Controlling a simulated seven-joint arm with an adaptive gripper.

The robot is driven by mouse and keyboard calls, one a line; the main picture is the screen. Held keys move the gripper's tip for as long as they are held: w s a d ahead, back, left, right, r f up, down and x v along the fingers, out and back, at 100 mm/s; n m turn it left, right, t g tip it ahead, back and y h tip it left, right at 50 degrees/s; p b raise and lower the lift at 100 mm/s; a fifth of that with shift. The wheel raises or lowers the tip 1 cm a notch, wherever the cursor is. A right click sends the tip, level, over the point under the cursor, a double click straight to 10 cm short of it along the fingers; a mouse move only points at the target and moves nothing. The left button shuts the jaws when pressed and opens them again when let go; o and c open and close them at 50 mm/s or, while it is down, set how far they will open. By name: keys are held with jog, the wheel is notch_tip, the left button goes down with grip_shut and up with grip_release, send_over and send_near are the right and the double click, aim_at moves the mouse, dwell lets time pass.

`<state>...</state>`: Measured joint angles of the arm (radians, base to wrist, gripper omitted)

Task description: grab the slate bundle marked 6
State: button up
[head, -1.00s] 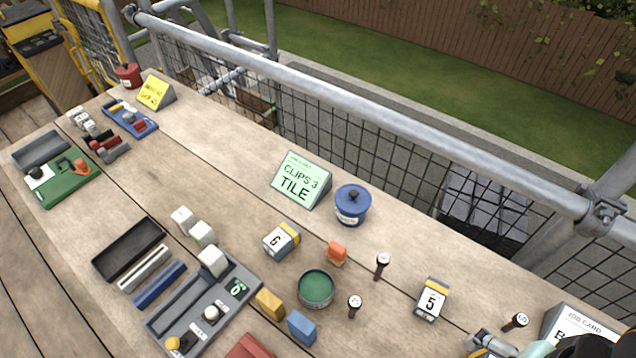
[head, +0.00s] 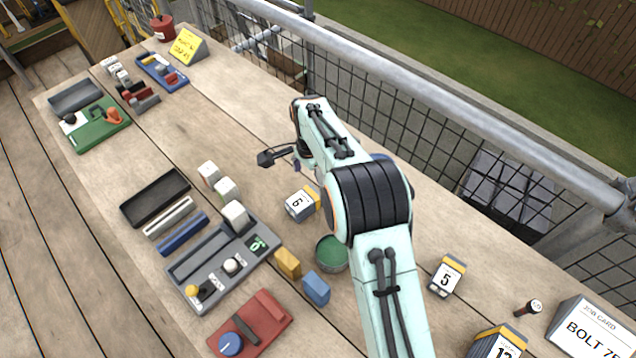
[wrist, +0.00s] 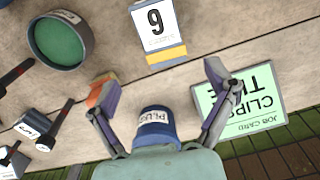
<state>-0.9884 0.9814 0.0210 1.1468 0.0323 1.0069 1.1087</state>
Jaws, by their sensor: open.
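The slate bundle marked 6 (head: 299,205) is a small white-faced block with a yellow-and-grey band, lying on the plank table just left of my arm. In the wrist view the bundle (wrist: 157,28) lies ahead of my gripper (wrist: 159,80), in line with the gap between the fingertips. The fingers are apart, with nothing between their tips; the bundle is beyond them. In the head view my arm hides most of the gripper. An orange block (wrist: 96,92) shows right at the left finger; I cannot tell whether they touch.
A blue pot (wrist: 157,125) stands below the finger gap in the wrist view, beside a green job card (wrist: 245,100). A green round tin (head: 332,253) is near the bundle. A grey tray (head: 190,270) is at left.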

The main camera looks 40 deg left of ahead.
aim_at(304, 198)
jog(key=shift+s+a+f, duration=0.35)
jog(key=shift+s+f, duration=0.05)
jog(key=shift+s, duration=0.3)
notch_tip(304, 198, down, 6)
jog(key=shift+f, duration=0.15)
jog(key=c, duration=1.3)
